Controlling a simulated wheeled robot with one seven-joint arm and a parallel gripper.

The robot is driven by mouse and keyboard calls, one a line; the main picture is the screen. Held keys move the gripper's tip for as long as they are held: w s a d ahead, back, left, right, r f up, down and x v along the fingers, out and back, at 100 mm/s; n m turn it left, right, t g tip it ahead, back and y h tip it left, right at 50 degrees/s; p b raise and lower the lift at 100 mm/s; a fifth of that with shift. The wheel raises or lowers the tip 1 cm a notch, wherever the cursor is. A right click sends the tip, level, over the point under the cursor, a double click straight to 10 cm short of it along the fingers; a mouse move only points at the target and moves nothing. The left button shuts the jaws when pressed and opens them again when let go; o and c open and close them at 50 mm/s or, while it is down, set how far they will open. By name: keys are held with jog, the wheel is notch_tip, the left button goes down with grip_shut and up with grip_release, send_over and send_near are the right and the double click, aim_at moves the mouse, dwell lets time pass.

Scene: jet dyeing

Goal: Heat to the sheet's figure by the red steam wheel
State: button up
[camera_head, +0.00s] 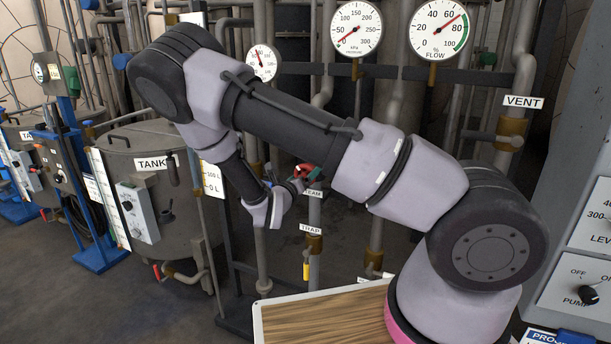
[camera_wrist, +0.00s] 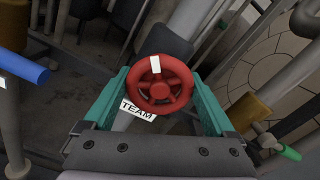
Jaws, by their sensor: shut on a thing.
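The red steam wheel (camera_wrist: 160,83) sits in the middle of the wrist view, with a white mark at its upper rim. A label reading "TEAM", its first letter hidden, is just below it. My gripper (camera_wrist: 160,78) has its teal fingers on both sides of the wheel, shut on it. In the head view the wheel (camera_head: 304,171) is small and partly covered by my gripper (camera_head: 286,190). A small dial (camera_head: 262,62) has a red needle pointing up and slightly left; its figures are too small to read. A blue-headed sheet (camera_head: 558,337) is mostly cut off at the bottom right.
The kPa dial (camera_head: 355,28) has its needle low at the left. The flow dial (camera_head: 438,29) points to roughly 70. Pipes crowd around the wheel, including one with a TRAP label (camera_head: 311,229). A tank (camera_head: 150,165) stands left; a pump panel (camera_head: 580,290) is right.

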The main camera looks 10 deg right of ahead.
jog(key=shift+n, duration=1)
jog(key=o, duration=1)
jog(key=shift+o, duration=0.2)
jog(key=shift+s+a, duration=0.1)
jog(key=v, duration=1)
jog(key=shift+s+a, duration=0.15)
jog(key=shift+s, duration=0.1)
